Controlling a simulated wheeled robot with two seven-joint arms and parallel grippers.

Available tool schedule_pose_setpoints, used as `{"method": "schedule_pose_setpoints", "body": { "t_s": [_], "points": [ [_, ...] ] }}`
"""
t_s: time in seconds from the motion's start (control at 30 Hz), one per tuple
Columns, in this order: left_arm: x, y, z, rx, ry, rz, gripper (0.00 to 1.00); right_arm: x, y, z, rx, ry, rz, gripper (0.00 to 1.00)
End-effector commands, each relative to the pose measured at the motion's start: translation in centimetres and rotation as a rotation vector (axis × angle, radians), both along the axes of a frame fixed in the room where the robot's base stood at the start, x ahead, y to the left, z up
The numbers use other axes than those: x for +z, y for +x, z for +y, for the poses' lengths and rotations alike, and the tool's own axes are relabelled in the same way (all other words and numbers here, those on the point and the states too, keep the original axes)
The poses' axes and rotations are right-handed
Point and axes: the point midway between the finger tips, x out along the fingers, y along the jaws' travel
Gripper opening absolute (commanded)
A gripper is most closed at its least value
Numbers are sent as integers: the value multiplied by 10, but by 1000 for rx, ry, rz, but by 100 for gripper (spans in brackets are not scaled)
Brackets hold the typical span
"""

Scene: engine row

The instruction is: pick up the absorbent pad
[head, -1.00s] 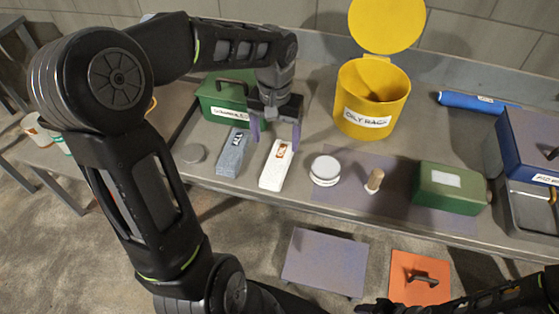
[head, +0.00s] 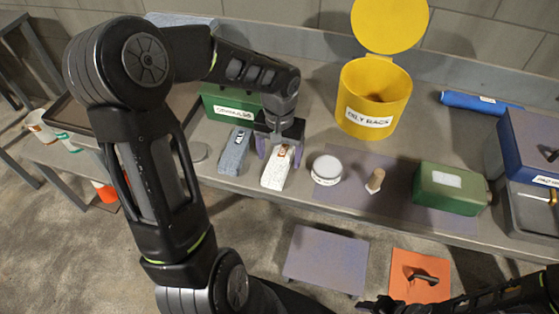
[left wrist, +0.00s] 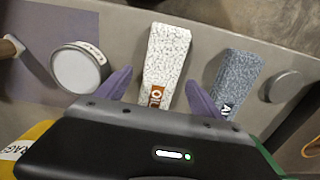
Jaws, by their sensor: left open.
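A white speckled pad (head: 273,174) with an orange label lies flat on the bench near its front edge. It also shows in the left wrist view (left wrist: 167,55), where the label starts "OI". A blue-grey pad (head: 234,152) lies just left of it; in the left wrist view (left wrist: 236,76) its label starts "A". I cannot tell from the labels which one is the absorbent pad. My left gripper (head: 281,151) is open over the label end of the white pad, its purple fingers on either side of it. My right gripper (head: 372,305) shows only as a dark part at the bottom edge.
A round white-lidded tin (head: 327,169) and a wooden-handled tool (head: 375,180) stand right of the white pad. A green box (head: 232,107) and a yellow bin (head: 372,95) stand behind. A grey disc (head: 198,151) lies left. A green case (head: 449,188) is further right.

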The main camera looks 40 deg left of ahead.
Motion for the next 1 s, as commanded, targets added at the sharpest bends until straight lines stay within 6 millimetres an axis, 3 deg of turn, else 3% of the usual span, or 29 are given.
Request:
{"method": "schedule_pose_setpoints", "body": {
  "t_s": [0.13,0.7,1.0],
  "points": [
    [-10,0,0,0,0,0,76,1,0,0,-1,-1,1,48],
    [-10,0,0,0,0,-1,76,0,0,0,-1,-1,1,48],
    [-10,0,0,0,0,-1,52,0,0,0,-1,-1,1,48]
  ]
}}
